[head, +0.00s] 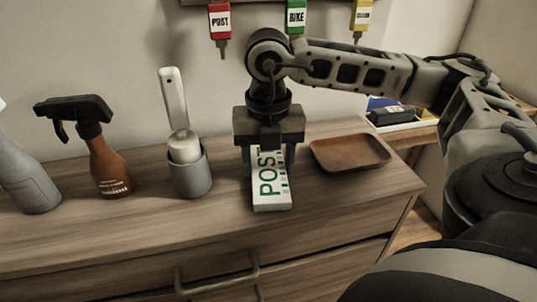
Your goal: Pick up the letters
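The letters (271,188) are a white stack or packet with green "POST" print and dark bars. They are on the wooden dresser top near its front edge. My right gripper (268,160) reaches down over their back end from above, with one finger on each side. Its fingers stand wide apart; whether they touch the letters is hard to see. The gripper hides the back end of the letters. My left gripper is not in view.
A grey cup (189,178) with a white-handled brush, a brown spray bottle (105,160) and a grey bottle (30,185) stand left. An empty brown tray (350,153) lies right. Red, green and yellow key tags hang on the wall. Bare dresser top (130,232) lies in front.

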